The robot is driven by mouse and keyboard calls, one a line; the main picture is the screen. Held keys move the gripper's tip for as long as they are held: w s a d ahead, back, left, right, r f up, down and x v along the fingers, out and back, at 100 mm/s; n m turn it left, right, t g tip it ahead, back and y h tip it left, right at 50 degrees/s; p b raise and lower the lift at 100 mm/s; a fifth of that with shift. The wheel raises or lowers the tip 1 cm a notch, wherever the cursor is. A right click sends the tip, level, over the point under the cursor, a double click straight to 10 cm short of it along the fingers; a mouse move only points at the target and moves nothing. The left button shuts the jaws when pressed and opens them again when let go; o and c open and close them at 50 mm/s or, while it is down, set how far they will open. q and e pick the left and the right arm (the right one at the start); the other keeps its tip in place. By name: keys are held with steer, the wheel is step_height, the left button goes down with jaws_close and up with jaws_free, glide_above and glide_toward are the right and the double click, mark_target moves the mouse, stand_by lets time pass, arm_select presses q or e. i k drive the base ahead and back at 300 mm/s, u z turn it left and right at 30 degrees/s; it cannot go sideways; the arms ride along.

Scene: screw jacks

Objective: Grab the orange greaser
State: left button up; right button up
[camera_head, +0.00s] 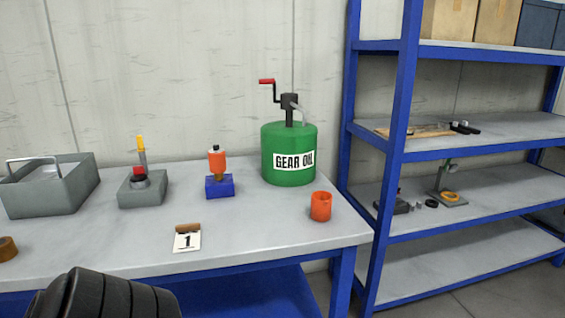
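An orange greaser (217,165) with a dark tip on top stands upright on a blue block (220,186) on the grey workbench (130,246). It is left of the green gear oil drum (288,172), with a gap between them. Nothing covers its front. Neither gripper shows in the head view, so I cannot see where they are relative to the greaser.
An orange cup (320,206) stands near the bench's right edge. A card marked 1 (187,240) is in front. A grey base with a yellow-topped post (141,188) and a grey toolbox (50,187) are left. Blue shelving (462,150) stands right. A black ribbed shape covers the bottom left.

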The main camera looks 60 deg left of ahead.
mark_target(217, 160)
steer(key=z, duration=0.05)
steer(key=k, duration=0.5)
steer(key=u, duration=2.6)
